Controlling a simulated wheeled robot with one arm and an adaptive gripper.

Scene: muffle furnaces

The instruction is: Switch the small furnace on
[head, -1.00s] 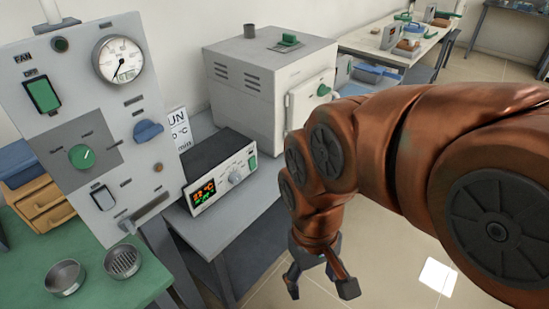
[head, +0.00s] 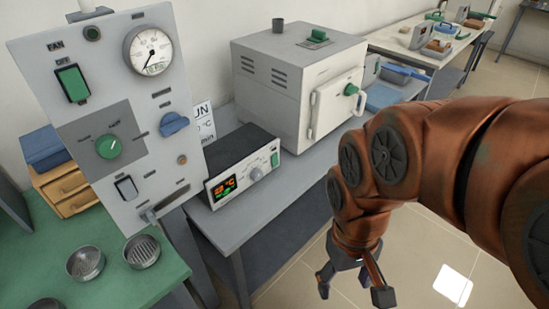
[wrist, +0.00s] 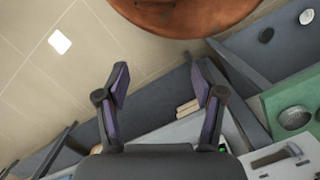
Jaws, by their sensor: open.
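The small furnace (head: 270,95) is a light grey box with a shut white door and green handle knob (head: 351,89), standing on a grey bench. In front and to its left sits a dark-topped control box (head: 240,168) with a lit orange and green display (head: 222,187), a knob (head: 256,174) and a green rocker switch (head: 274,159) at its right end. My gripper (head: 352,284) hangs open and empty over the floor, right of the bench and apart from the control box. Its open fingers also show in the wrist view (wrist: 160,95).
A tall grey panel (head: 150,110) with a gauge, FAN switch and knobs stands at left. A green table (head: 60,230) holds several round metal dishes (head: 86,263). A farther bench (head: 400,40) carries other items. The tiled floor (head: 420,240) at right is clear.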

